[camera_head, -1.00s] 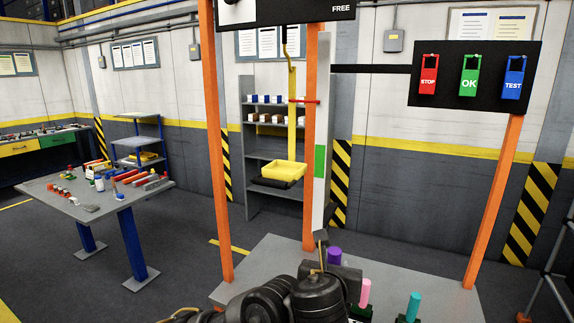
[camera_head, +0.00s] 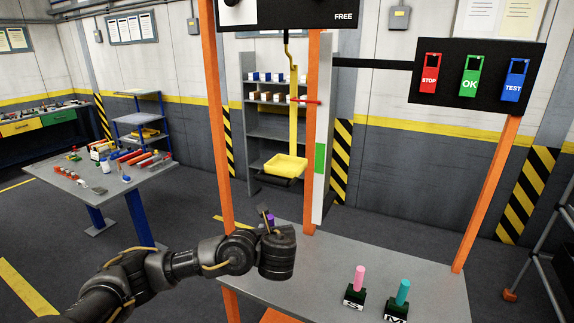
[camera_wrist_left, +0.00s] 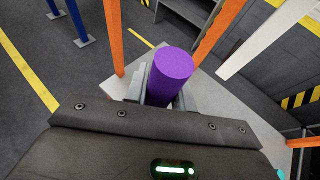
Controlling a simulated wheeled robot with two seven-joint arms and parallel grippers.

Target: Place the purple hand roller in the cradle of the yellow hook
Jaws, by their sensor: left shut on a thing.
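The purple hand roller (camera_wrist_left: 170,78) stands between the fingers of my left gripper (camera_wrist_left: 162,98) in the left wrist view, and the gripper is shut on it. In the head view only a small part of the purple roller (camera_head: 270,219) shows past my left wrist, so the fingers (camera_head: 266,214) are mostly hidden. The yellow hook (camera_head: 293,110) hangs from the black box at the top, with its yellow tray-like cradle (camera_head: 287,166) at the lower end. The cradle looks empty and is above and apart from the gripper. My right gripper is not in view.
A pink roller (camera_head: 359,279) and a teal roller (camera_head: 403,291) stand in black holders on the grey table (camera_head: 330,262). Orange posts (camera_head: 222,140) frame the hook. A red pointer (camera_head: 307,101) sits beside it. Red, green and blue tags hang at right.

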